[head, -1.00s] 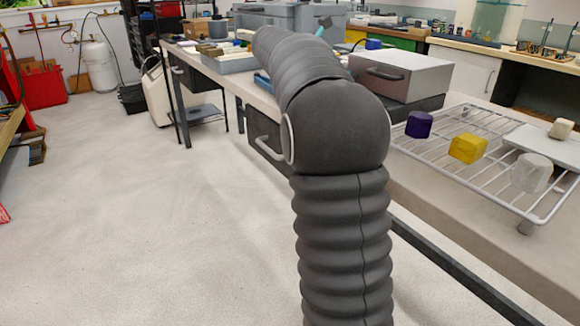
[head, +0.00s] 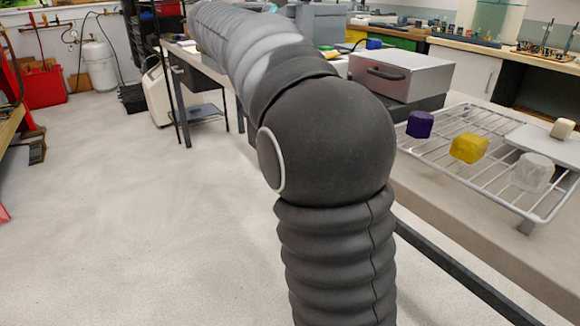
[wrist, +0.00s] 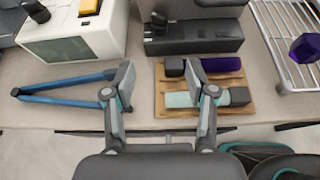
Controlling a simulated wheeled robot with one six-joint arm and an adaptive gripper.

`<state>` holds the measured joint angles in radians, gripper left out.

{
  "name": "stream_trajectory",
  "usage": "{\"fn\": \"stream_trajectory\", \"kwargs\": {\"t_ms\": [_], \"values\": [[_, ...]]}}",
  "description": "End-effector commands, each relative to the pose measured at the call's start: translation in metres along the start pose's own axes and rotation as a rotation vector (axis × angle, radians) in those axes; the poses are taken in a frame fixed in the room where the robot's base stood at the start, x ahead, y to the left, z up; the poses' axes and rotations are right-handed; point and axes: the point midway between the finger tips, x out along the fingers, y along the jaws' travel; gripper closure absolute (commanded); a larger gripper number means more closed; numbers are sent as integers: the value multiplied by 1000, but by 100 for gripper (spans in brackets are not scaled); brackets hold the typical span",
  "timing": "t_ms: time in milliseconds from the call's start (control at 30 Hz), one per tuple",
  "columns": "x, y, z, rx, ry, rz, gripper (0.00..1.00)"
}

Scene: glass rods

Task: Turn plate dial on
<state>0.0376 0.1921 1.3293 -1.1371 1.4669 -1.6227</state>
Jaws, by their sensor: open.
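I cannot make out a plate dial for certain in either view. In the wrist view a white boxy device (wrist: 72,42) with a dark front panel stands at the upper left, and a low dark device (wrist: 195,42) stands at the top middle. Dark knob-like parts show near both, too small to tell. My gripper (wrist: 168,88) is open and empty, above the bench's front edge. Its right finger overlaps a wooden board (wrist: 161,108) in the picture. In the head view my arm hides the gripper.
Blue tongs (wrist: 62,88) lie left of the gripper. The board holds a purple rod (wrist: 222,64) and a pale mint rod (wrist: 180,99). A wire rack (head: 450,150) with purple, yellow and clear blocks is at right. A silver box (head: 400,72) stands behind it.

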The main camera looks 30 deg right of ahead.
Motion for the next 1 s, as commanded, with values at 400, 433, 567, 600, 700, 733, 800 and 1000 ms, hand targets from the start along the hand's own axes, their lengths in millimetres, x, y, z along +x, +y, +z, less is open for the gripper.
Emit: {"fn": "stream_trajectory", "kwargs": {"t_ms": [400, 433, 567, 600, 700, 733, 800, 1000], "values": [[-12, -47, -53, 277, 210, 66, 44], [-13, -50, -57, 297, 225, 68, 44], [-17, -64, -74, 380, 289, 73, 44], [-19, -68, -79, 404, 308, 73, 44], [-23, -78, -92, 466, 356, 72, 44], [-24, -81, -96, 485, 371, 71, 44], [-27, -88, -105, 529, 405, 68, 44], [-34, -109, -131, 648, 497, 50, 44]]}}
